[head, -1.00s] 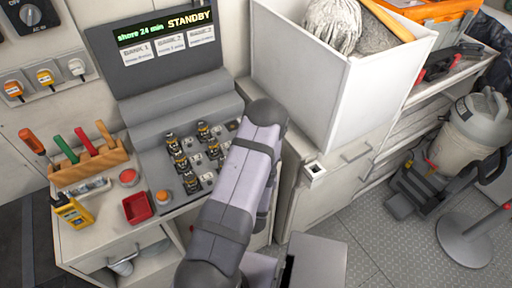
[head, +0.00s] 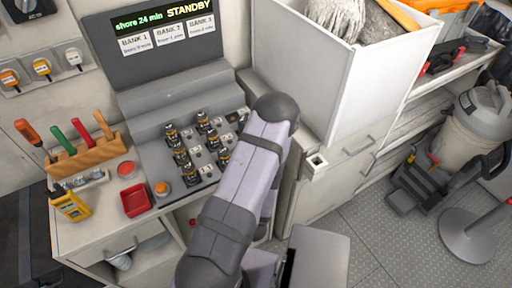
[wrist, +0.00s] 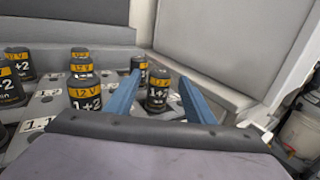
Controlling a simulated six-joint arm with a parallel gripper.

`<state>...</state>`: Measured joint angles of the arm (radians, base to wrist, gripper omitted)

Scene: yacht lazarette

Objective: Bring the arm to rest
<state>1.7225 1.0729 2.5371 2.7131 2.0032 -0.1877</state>
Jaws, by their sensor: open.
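My gripper (wrist: 158,92) shows in the wrist view as two blue fingers, spread apart. A black knob with a yellow band (wrist: 158,97) shows in the gap between them; I cannot tell its distance from the fingers. Nothing is visibly held. More such knobs stand to the left, one marked 1+2 (wrist: 85,92). In the head view my arm (head: 245,190) rises from the bottom centre to its bend right of the knob panel (head: 153,155). My gripper is hidden there behind the arm.
The bench holds a wooden tool rack (head: 90,154), a red tray (head: 135,201) and a yellow meter (head: 69,205). The display (head: 165,25) reads STANDBY. A white bin (head: 375,85) stands close right of my arm. A vacuum (head: 465,140) stands on the floor farther right.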

